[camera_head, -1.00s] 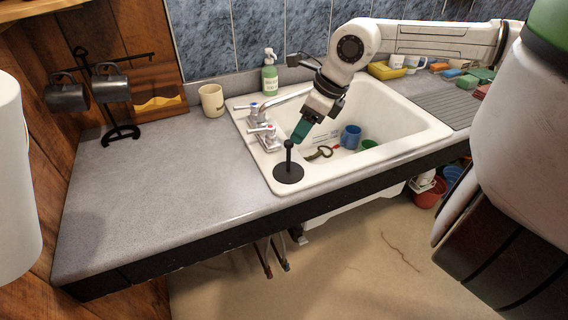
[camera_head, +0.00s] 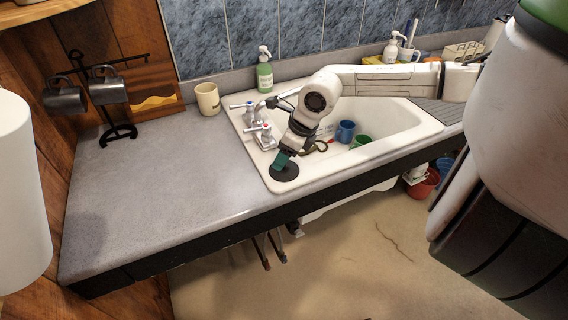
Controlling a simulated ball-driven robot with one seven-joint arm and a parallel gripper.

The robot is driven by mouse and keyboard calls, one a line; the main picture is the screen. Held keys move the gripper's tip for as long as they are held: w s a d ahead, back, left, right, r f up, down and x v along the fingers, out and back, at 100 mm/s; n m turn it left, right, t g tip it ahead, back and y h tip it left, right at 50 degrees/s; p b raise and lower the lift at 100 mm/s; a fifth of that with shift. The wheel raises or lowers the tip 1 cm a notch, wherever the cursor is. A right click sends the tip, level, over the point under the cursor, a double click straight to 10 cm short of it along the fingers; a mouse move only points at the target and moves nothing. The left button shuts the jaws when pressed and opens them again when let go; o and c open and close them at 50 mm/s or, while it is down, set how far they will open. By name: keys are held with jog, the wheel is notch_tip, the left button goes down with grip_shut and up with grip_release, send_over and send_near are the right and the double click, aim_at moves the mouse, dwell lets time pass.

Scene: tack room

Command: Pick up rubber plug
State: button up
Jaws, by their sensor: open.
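The rubber plug (camera_head: 286,175) is a flat black disc at the sink's front left corner, near the counter edge. Its upright stem is now hidden by my gripper (camera_head: 281,160). My gripper's green fingers point down right above the disc, at the stem's place. The jaws are open. Whether the fingers straddle the stem or touch it cannot be told from this view.
The white sink (camera_head: 420,128) holds a blue mug (camera_head: 345,131) and a green cup (camera_head: 361,141). The faucet (camera_head: 264,136), soap bottle (camera_head: 264,74) and beige mug (camera_head: 208,99) stand close by. A black mug rack (camera_head: 119,133) stands left. The counter (camera_head: 165,195) in front is clear.

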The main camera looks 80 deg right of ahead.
grip_shut()
dwell(0.5)
